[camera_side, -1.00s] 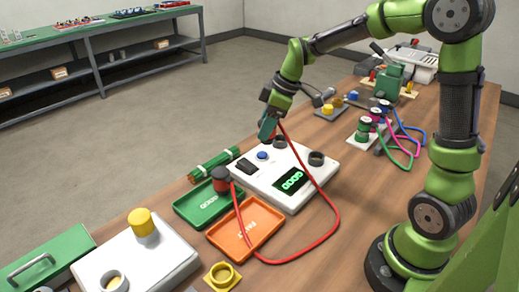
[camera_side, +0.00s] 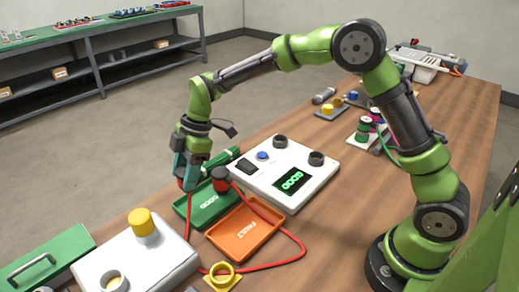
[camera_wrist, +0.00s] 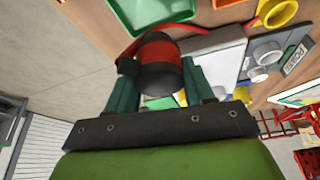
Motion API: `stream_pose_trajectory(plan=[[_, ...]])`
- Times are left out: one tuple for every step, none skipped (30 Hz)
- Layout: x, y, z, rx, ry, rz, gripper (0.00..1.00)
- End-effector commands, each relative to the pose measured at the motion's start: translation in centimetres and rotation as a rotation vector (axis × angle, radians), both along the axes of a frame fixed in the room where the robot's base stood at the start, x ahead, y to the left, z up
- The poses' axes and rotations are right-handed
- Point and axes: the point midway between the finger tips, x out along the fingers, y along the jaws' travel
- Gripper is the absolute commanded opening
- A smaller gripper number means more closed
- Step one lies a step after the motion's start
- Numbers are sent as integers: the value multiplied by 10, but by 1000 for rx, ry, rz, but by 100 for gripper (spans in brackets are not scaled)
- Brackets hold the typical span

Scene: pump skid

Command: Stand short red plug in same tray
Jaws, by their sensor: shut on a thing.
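My gripper (camera_side: 188,180) is shut on a red plug with a dark end, which it holds beside the left edge of the green tray (camera_side: 185,211). In the wrist view the held plug (camera_wrist: 160,50) shows red and black between the two teal fingers (camera_wrist: 164,90). In the side view it is mostly hidden by the fingers. Another red plug with a dark top (camera_side: 221,181) stands upright in the green tray at its far right. A red cable (camera_side: 303,247) leaves that plug and loops over the table. The green tray also shows in the wrist view (camera_wrist: 150,12).
The orange FAULT tray (camera_side: 243,230) is right of the green tray. The white meter box (camera_side: 285,172) stands behind them. A white box with a yellow knob (camera_side: 143,222) stands at front left, near a yellow ring (camera_side: 222,277).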

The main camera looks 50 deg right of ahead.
Motion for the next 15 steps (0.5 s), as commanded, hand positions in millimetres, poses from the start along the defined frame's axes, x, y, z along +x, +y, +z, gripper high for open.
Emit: stream_pose_trajectory(plan=[[0, 0, -3, 1, -1, 0, 16], [0, 0, -4, 0, -1, 0, 16], [0, 0, -6, 0, -1, 0, 16], [0, 0, -8, 0, -1, 0, 16], [0, 0, -9, 0, -1, 0, 16], [0, 0, -12, 0, -1, 0, 16], [0, 0, -15, 0, 0, 0, 16], [0, 0, -17, 0, 1, -1, 16], [0, 0, -21, 0, 2, -1, 16], [0, 0, -24, 0, 0, -1, 16], [0, 0, -27, -1, 1, -2, 16], [0, 0, -31, -1, 1, -2, 16], [0, 0, -34, -1, 1, -1, 16], [0, 0, -37, -1, 1, -2, 16], [0, 0, -41, 0, 2, -2, 16]])
